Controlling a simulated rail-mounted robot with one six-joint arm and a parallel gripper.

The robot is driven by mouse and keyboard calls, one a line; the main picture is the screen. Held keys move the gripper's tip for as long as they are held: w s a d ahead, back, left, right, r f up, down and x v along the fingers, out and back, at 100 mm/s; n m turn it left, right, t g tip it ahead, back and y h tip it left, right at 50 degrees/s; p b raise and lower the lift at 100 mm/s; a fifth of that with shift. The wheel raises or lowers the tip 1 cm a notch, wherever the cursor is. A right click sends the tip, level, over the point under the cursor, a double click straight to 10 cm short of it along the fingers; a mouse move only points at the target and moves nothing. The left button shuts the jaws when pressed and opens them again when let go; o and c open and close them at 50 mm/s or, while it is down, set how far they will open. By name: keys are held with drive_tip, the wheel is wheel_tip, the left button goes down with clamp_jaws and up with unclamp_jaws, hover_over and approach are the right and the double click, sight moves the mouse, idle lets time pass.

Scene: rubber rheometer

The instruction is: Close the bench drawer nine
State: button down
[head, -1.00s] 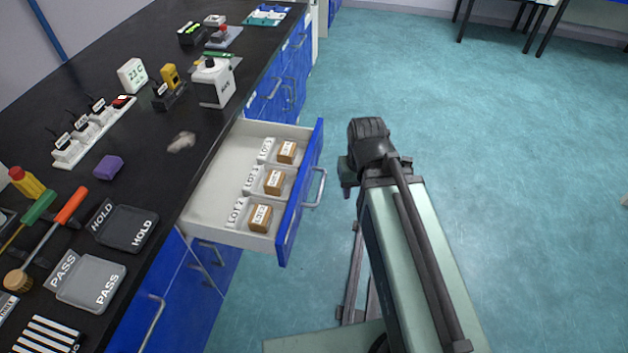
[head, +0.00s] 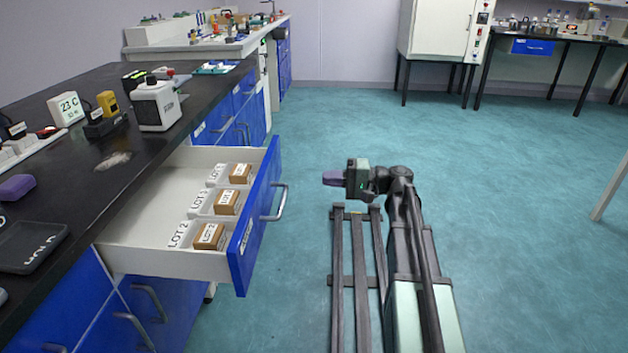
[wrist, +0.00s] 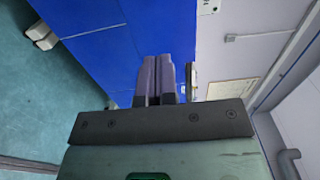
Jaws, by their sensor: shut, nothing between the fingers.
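The bench drawer (head: 150,263) stands pulled far out from the black-topped bench, with a blue front (head: 254,215) and a metal bar handle (head: 277,203). Inside it, several small brown boxes, one of them (head: 209,236) nearest, sit in clear trays labelled LOT. My gripper (head: 334,178) is to the right of the drawer front, over the floor, apart from the handle and pointing left toward it. In the wrist view my gripper's purple fingers (wrist: 159,80) are together and empty, with a blue panel beyond them. I cannot tell the drawer's number.
The black bench top (head: 75,210) holds a white device (head: 157,104), a 23 C display (head: 66,109) and a dark tray (head: 30,246). Closed blue cabinets are below. A floor rail (head: 358,280) runs under my arm. Open floor lies to the right.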

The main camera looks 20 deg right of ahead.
sight(273, 176)
drive_tip(key=x, duration=1.2)
drive_tip(key=shift+a, duration=0.2)
drive_tip(key=shift+w+a, duration=0.1)
drive_tip(key=shift+w, duration=0.05)
